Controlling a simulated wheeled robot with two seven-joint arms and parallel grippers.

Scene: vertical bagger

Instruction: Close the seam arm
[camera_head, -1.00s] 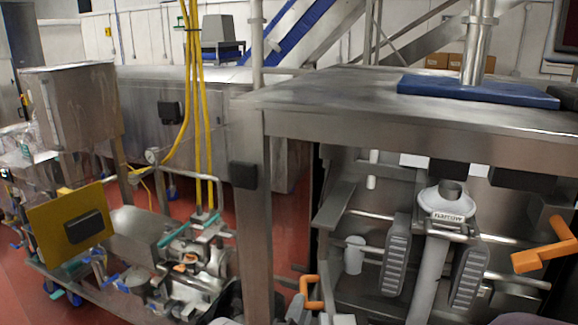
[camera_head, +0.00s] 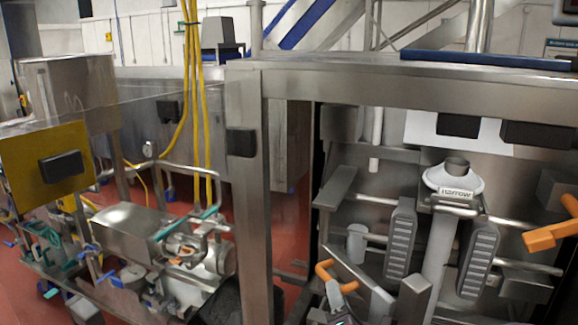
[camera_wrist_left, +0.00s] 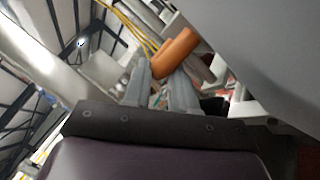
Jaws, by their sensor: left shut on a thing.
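The seam arm appears to be the slanted grey bar (camera_head: 362,276) at the lower middle of the bagger in the head view. An orange handle (camera_head: 324,272) is at its left side. My left gripper (camera_head: 342,295) comes in from the bottom edge and is shut at the handle's lower end. In the left wrist view the orange handle (camera_wrist_left: 176,52) shows at the tips of the two grey fingers (camera_wrist_left: 160,85). The bar's lower end and its joint are hard to make out. My right gripper is not in view.
The white forming collar (camera_head: 455,180) and its tube (camera_head: 436,245) stand right of the bar, between two ribbed belt units (camera_head: 400,238). Another orange handle (camera_head: 548,236) sticks out at the right. A steel post (camera_head: 250,190) stands to the left.

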